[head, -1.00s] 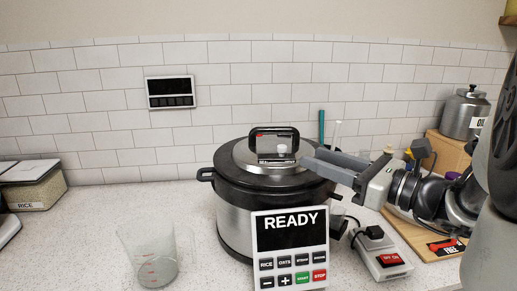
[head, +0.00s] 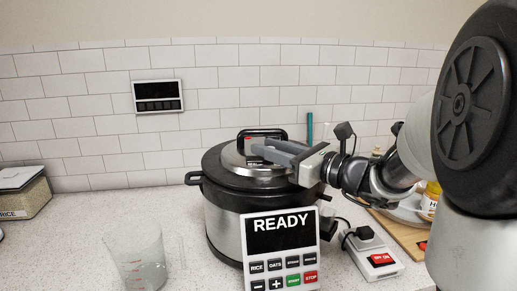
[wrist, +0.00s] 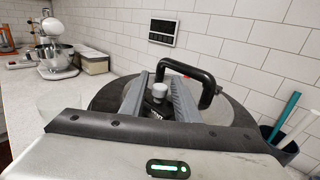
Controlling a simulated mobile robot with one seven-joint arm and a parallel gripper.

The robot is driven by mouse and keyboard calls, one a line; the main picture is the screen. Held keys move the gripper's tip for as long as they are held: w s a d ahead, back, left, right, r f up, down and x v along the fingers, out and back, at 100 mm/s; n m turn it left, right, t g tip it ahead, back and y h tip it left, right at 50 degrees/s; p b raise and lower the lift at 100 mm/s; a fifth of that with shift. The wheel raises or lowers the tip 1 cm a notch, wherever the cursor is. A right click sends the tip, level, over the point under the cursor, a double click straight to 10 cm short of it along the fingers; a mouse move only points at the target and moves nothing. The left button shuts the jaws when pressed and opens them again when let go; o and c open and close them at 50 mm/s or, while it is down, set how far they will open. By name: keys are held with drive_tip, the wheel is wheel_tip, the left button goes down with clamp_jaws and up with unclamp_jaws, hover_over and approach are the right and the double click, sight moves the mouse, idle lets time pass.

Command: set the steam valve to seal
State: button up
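The steam valve is a small pale grey knob (wrist: 160,91) on the lid of the pressure cooker (head: 224,228), seen in the wrist view. A dark label with white lettering (wrist: 154,113), too small to read, lies beside it. My gripper (wrist: 160,78) is open, with one finger on each side of the knob; I cannot tell whether either touches it. In the head view my gripper (head: 262,150) reaches over the lid from the right and hides the knob. The valve's setting cannot be read.
The black lid handle (wrist: 207,86) arches close by the right finger. The control panel (head: 282,250) reads READY. A measuring cup (head: 139,262) stands front left, with bare counter around it. A power strip (head: 376,260) and a wooden board (head: 408,236) lie to the right.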

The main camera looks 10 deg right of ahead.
sight(257, 159)
clamp_jaws()
drive_tip(key=shift+w+a, duration=0.15)
drive_tip(key=shift+a, duration=1.25)
drive_tip(key=shift+o, duration=1.4)
unclamp_jaws()
drive_tip(key=shift+a, duration=0.1)
